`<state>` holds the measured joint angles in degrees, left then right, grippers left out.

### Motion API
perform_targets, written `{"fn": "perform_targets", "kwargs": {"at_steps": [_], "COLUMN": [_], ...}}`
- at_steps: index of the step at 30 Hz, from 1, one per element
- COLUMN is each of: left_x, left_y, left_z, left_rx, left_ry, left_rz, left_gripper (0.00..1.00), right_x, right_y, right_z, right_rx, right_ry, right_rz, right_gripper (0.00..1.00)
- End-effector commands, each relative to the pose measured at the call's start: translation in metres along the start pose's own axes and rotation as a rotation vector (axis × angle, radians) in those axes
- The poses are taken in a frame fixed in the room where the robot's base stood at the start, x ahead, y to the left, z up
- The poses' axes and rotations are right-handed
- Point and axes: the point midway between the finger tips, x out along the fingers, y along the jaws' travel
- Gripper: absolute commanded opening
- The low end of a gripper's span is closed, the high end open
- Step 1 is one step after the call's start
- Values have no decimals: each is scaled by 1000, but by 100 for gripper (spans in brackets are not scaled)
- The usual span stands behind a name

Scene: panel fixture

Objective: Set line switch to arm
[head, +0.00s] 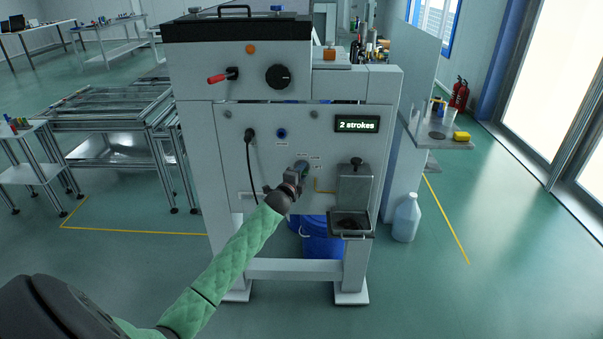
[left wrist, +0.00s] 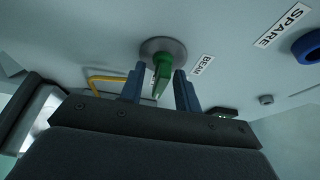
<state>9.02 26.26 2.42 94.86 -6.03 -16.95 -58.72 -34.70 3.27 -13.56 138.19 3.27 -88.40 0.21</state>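A green switch handle (left wrist: 162,76) stands out from a round grey base (left wrist: 163,50) on the light panel in the left wrist view. A label beside it reads "BEAM"; other small labels around it in the head view are too small to read surely. My left gripper (head: 299,168) is at this switch and hides much of it in the head view. In the left wrist view its two blue fingers (left wrist: 160,90) stand apart on either side of the handle, with gaps showing, so it is open. My right gripper is out of view.
The panel's display (head: 357,124) reads "2 strokes". A black cable (head: 249,165) hangs left of the switch, and a metal box with an open tray (head: 350,222) sits to its right. A blue ring (left wrist: 308,46) labelled "SPARE" is nearby. A red-handled lever (head: 222,77) and black knob (head: 278,76) are above.

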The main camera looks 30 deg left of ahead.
Motion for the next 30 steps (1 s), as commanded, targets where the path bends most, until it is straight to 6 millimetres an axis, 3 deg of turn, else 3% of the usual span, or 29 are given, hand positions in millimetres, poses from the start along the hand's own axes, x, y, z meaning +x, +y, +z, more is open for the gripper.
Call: {"fn": "perform_targets", "kwargs": {"at_steps": [9,14,23,30], "left_x": [2,2,1,2], "left_y": [0,0,2,4], "left_z": [0,0,0,0], "left_rx": [0,0,-16,-117], "left_ry": [0,0,-1,-1], "left_rz": [0,0,-6,-48], "left_gripper": [31,0,0,0], "right_x": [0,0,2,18], "right_y": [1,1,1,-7], "right_z": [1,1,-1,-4], "right_rx": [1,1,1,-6], "right_ry": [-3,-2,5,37], "right_rz": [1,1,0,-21], "right_gripper": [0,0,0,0]}}
